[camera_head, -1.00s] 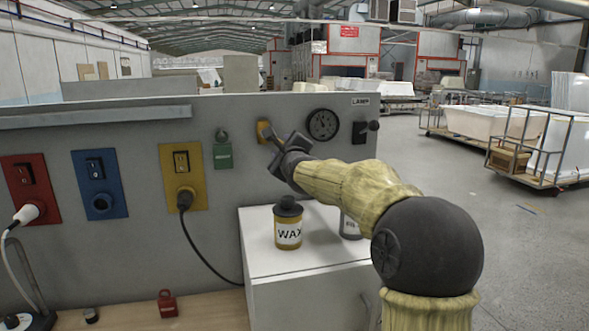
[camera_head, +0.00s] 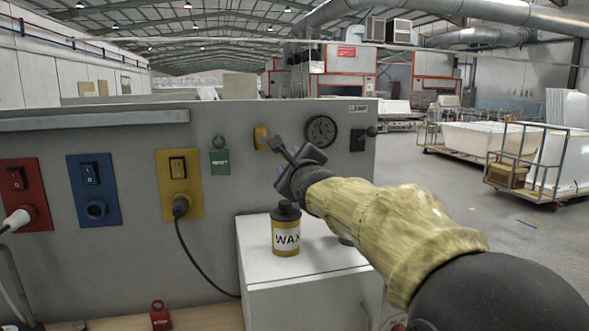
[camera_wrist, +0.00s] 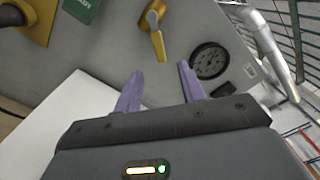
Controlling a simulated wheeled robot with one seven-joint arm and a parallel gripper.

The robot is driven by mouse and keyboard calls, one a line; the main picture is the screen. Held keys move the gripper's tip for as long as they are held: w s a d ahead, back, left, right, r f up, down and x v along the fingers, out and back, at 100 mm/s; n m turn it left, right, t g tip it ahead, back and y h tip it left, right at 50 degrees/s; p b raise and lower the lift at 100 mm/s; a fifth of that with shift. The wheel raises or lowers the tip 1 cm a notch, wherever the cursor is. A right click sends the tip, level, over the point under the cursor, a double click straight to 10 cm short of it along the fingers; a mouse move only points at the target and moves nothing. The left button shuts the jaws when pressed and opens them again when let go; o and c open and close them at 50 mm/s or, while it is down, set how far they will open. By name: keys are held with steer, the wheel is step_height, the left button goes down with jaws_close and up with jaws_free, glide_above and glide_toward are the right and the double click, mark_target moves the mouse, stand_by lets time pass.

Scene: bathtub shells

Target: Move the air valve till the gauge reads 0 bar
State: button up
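The air valve (camera_head: 261,138) is a yellow fitting on the grey panel. In the wrist view the valve (camera_wrist: 152,22) has a yellow lever that points down the picture, its end close to the gap between my fingertips. The round black gauge (camera_head: 321,131) is right of the valve; it also shows in the wrist view (camera_wrist: 209,61), but its reading is too small to tell. My gripper (camera_wrist: 159,69) is open, with two purple fingers apart and nothing between them. In the head view my gripper (camera_head: 276,147) is just right of and below the valve.
A white cabinet (camera_head: 300,268) stands below, with a yellow WAX can (camera_head: 286,230) on it under my arm. A green tag (camera_head: 220,161) and a yellow switch plate (camera_head: 179,184) are left of the valve. A black switch (camera_head: 357,138) is right of the gauge.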

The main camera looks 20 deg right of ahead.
steer(key=s+p, duration=0.3)
steer(key=shift+s+a+f, duration=0.1)
steer(key=shift+s+a, duration=0.05)
steer(key=shift+s, duration=0.25)
steer(key=shift+w+f, duration=0.1)
steer(key=shift+f, duration=0.1)
